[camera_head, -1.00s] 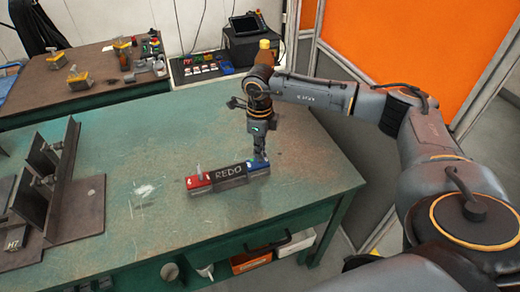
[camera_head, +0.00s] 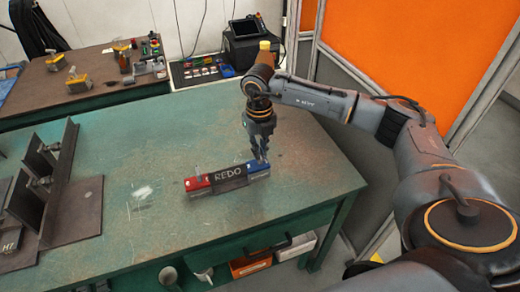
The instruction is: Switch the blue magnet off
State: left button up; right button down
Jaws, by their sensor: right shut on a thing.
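The blue magnet (camera_head: 253,170) sits at the right end of a dark plate marked REDO (camera_head: 230,175) on the green table. The red magnet (camera_head: 197,184) sits at the plate's left end, with a small pale lever standing up from it. My right gripper (camera_head: 261,157) points down at the blue magnet, its fingers shut at the magnet's top. They appear to be closed on the blue magnet's lever, which the fingers mostly hide. I cannot tell which way that lever points. My left gripper is not in view.
Dark steel angle pieces (camera_head: 58,185) stand at the left of the green table (camera_head: 160,140). A second bench (camera_head: 100,72) with yellow-topped items is behind. An orange panel (camera_head: 415,45) stands at the right. The table between the angle pieces and the plate is clear.

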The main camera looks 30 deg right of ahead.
jog(key=shift+r+m, duration=0.1)
jog(key=shift+m, duration=0.6)
jog(key=c, duration=1.4)
grip_release()
jog(key=shift+c, duration=0.2)
jog(key=shift+r, duration=0.1)
notch_tip(320, 180, up, 12)
jog(key=shift+a, duration=0.15)
